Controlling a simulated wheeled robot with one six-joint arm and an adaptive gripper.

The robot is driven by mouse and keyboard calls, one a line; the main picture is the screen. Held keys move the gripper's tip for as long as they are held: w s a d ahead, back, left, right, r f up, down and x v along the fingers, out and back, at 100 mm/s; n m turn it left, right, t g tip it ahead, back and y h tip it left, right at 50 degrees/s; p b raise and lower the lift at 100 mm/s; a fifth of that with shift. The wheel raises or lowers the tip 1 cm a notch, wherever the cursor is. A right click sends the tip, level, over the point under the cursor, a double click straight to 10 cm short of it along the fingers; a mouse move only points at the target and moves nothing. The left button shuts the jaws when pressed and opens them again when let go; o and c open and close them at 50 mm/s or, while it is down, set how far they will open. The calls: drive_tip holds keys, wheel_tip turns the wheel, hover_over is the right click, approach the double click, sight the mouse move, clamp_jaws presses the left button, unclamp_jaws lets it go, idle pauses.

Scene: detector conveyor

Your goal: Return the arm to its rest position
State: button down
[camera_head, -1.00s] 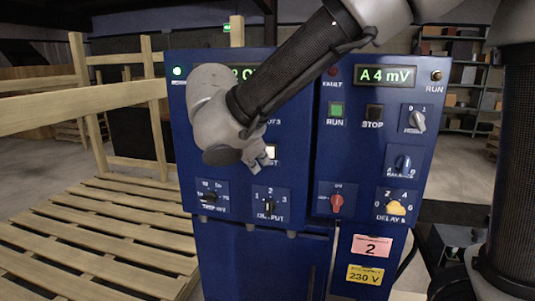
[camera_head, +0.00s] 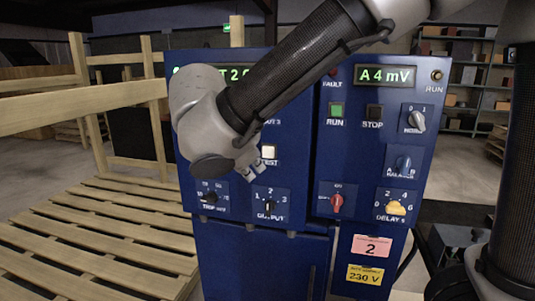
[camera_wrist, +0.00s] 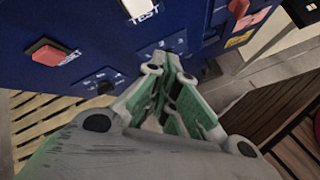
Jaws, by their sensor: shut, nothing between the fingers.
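My gripper (camera_wrist: 180,105) shows in the wrist view with its fingers shut and nothing between them. In the head view my gripper (camera_head: 250,172) is mostly hidden behind my wrist, in front of the blue control cabinet (camera_head: 262,250). The lit white TEST button (camera_head: 268,152) is just to its right, and it also shows at the top of the wrist view (camera_wrist: 138,7). I cannot tell the gap between the gripper and the panel. My arm reaches in from the upper right and covers part of the left display (camera_head: 240,74).
The panel carries a green RUN button (camera_head: 336,109), a black STOP button (camera_head: 374,111), a red switch (camera_head: 337,203) and several knobs. A wooden pallet (camera_head: 90,240) and wooden frame (camera_head: 80,92) stand at left. Shelves (camera_head: 465,75) are at the back right.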

drive_tip(key=s+d+f+m+g+y, duration=0.1)
drive_tip(key=s+d+f+m+g, duration=0.25)
drive_tip(key=d, duration=0.25)
drive_tip(key=s+d+f+m+g, duration=0.2)
drive_tip(key=d+m, duration=0.3)
drive_tip(key=s+d+r+m+t+y, duration=0.1)
drive_tip(key=s+d+r+m, duration=0.1)
drive_tip(key=s+d+m, duration=0.2)
drive_tip(key=s+d+r+m+t+y, duration=0.1)
drive_tip(key=s+d+m, duration=0.4)
drive_tip(key=d+m, duration=0.6)
drive_tip(key=d+r, duration=0.1)
drive_tip(key=d, duration=0.7)
drive_tip(key=shift+d+y, duration=0.3)
drive_tip(key=shift+y, duration=0.1)
drive_tip(key=c, duration=2.2)
unclamp_jaws()
drive_tip(key=shift+s+r, duration=0.1)
